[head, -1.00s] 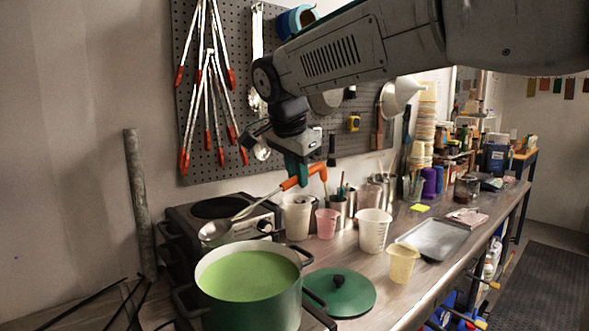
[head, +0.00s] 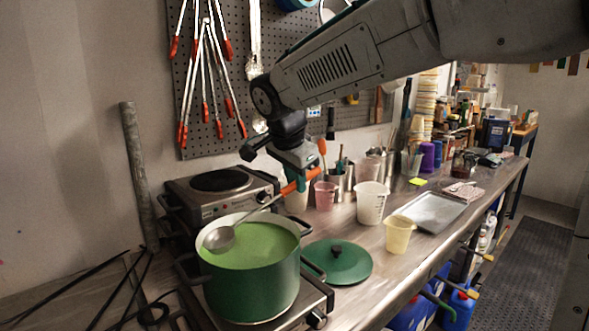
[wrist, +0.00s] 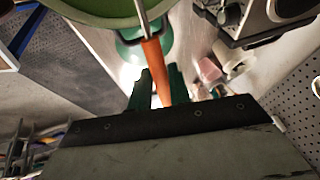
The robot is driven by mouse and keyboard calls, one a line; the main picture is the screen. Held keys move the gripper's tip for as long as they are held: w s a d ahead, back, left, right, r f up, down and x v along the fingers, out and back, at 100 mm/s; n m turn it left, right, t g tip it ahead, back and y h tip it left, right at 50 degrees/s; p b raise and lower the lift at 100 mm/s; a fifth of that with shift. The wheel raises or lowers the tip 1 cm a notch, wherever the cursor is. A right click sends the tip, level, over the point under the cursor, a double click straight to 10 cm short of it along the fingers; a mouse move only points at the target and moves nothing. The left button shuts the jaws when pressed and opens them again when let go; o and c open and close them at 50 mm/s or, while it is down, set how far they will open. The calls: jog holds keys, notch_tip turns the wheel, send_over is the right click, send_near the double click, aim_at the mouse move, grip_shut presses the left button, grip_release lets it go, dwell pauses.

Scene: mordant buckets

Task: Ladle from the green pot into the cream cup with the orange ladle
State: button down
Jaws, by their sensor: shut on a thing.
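My gripper (head: 300,182) is shut on the orange handle of the ladle (head: 219,240), which slopes down to the left. The ladle's metal bowl is inside the green pot's rim, over the green liquid; whether it touches the liquid I cannot tell. The green pot (head: 252,287) stands on a hot plate at the front, lid off. A cream-white cup (head: 371,204) stands on the bench to the right, beyond the pot lid. In the wrist view the ladle's orange handle (wrist: 154,60) runs between my fingers, and the pot (wrist: 100,10) shows at the top.
The green lid (head: 338,262) lies right of the pot. A pale yellow cup (head: 399,236), a pink cup (head: 325,195) and a grey tray (head: 437,212) are on the bench. Another pale cup (head: 296,202) is partly hidden behind my gripper. A second hot plate (head: 220,190) is behind the pot.

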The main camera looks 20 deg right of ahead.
jog(key=shift+f, duration=2.75)
jog(key=shift+r, duration=4.6)
jog(key=shift+r+y, duration=0.35)
jog(key=shift+y, duration=0.05)
jog(key=shift+r+g+y, duration=0.5)
jog(key=shift+r+y, duration=0.15)
jog(key=shift+y, duration=0.15)
